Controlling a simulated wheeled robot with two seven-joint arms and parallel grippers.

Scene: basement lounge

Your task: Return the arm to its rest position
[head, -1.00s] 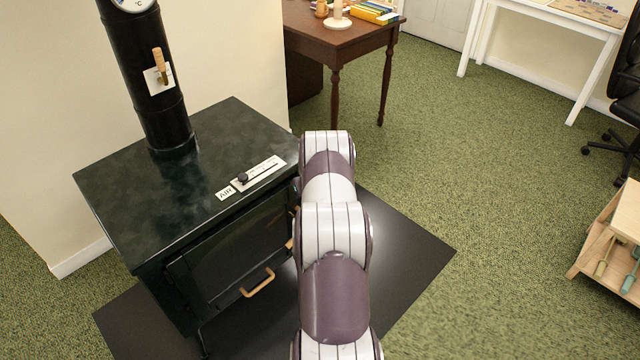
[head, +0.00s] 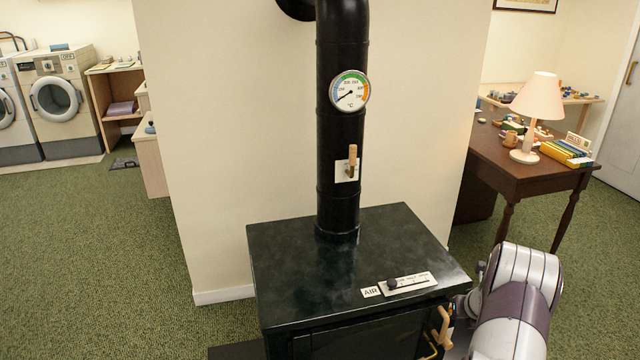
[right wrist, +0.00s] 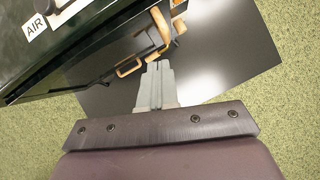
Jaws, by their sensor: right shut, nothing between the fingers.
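My right gripper (right wrist: 157,70) is shut and empty in the right wrist view. Its grey fingers point toward the front of the black stove (head: 345,265), close to its wooden door handles (right wrist: 160,27). A gap or contact between fingertips and handles cannot be told for certain. In the head view my right arm (head: 515,300) comes in at the lower right, beside the stove's right front corner, and its gripper is hidden there. My left gripper is in neither view.
The stove carries an air slider (head: 408,284), a black flue pipe (head: 340,200) and a dial thermometer (head: 350,91). A dark floor plate (right wrist: 225,65) lies below. A wooden desk (head: 510,175) with a lamp (head: 538,105) stands at right. Green carpet (head: 90,250) is clear at left.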

